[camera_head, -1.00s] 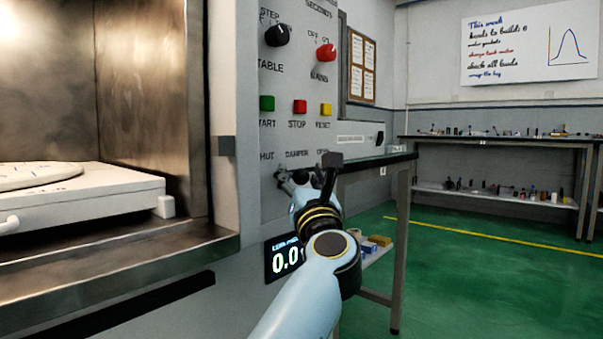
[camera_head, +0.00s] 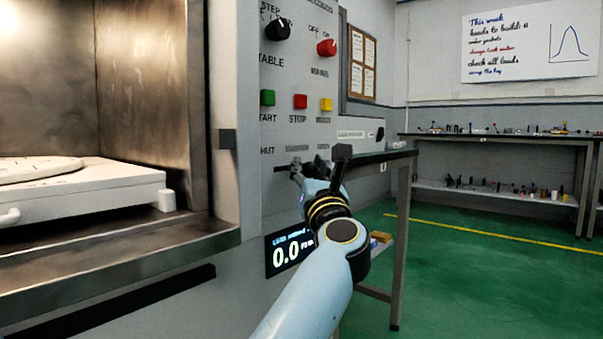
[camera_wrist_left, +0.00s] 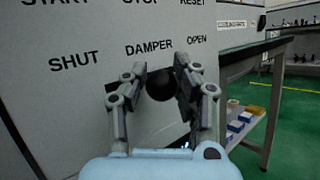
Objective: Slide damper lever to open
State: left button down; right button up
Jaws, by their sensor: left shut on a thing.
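The damper lever shows in the left wrist view as a round black knob (camera_wrist_left: 161,85) between my left gripper's two fingers. My left gripper (camera_wrist_left: 160,80) is shut on this knob, below the words DAMPER and OPEN and to the right of SHUT. In the head view my left gripper (camera_head: 308,168) is at the panel, right of the slot's exposed left part (camera_head: 281,168). The knob is hidden there by the gripper. My right gripper is not in view.
Green, red and yellow buttons (camera_head: 300,102) sit above the slot, and a display (camera_head: 288,253) reading 0.0 sits below. A bench (camera_head: 375,157) stands close right of the panel.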

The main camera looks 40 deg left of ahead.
pick_arm(q)
jog(key=w+b, duration=0.2)
jog(key=w, duration=0.6)
jog(key=shift+d+f, duration=0.25)
jog(key=shift+d, duration=0.1)
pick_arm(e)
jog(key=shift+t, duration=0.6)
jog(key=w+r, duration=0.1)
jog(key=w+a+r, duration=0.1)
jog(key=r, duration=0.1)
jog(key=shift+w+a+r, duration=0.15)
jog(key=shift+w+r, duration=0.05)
pick_arm(q)
jog(key=c, duration=1)
grip_release()
jog(key=shift+w+d+f, duration=0.1)
jog(key=shift+w+f, duration=0.05)
jog(key=shift+w, duration=0.05)
jog(key=shift+r, duration=0.2)
